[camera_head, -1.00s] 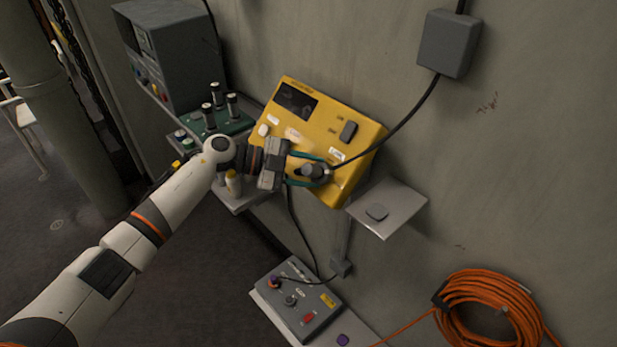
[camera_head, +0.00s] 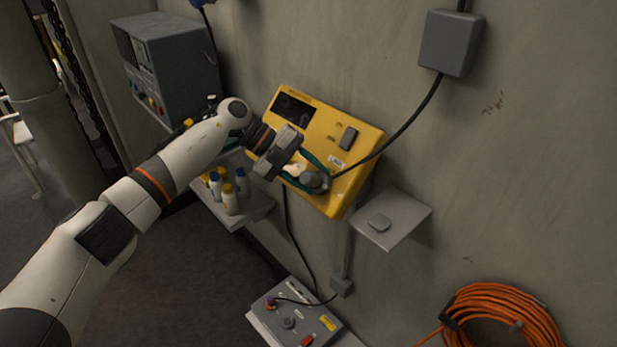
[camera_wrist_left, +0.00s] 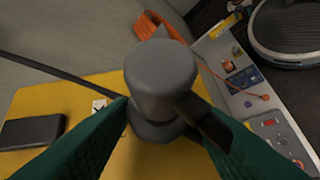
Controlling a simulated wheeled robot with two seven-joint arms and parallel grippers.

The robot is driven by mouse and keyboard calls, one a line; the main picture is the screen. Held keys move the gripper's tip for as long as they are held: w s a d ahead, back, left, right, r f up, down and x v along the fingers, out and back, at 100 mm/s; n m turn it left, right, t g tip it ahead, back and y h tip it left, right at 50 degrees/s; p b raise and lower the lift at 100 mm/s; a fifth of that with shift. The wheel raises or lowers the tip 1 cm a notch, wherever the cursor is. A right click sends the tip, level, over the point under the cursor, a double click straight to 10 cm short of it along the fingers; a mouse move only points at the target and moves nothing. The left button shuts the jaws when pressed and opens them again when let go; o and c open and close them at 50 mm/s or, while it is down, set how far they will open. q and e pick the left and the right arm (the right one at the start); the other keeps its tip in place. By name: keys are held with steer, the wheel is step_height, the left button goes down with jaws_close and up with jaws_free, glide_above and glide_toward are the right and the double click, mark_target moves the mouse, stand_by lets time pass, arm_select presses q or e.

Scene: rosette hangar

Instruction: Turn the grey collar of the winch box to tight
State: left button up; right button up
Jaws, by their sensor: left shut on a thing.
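The yellow winch box (camera_head: 345,150) is fixed tilted on the wall, with a dark display and a dark grey switch. The grey collar (camera_head: 312,181) sits at its lower part, where a black cable runs in. My left gripper (camera_head: 318,177) is shut on the collar, its green fingers on either side. In the left wrist view the grey round collar (camera_wrist_left: 160,85) stands between the green fingers (camera_wrist_left: 160,135), with a dark bar sticking out toward the lower right. The fingers hide part of the collar's base. I cannot read a tight mark. My right gripper is not in view.
A small shelf (camera_head: 405,218) juts out at the right of the box. A shelf with several bottles (camera_head: 230,200) lies below my left arm. A grey control box (camera_head: 297,315) stands lower down. An orange cable coil (camera_head: 500,305) hangs at lower right.

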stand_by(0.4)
arm_select(q)
steer(key=o, duration=1)
steer(key=b+v, duration=0.2)
steer(key=v, duration=1)
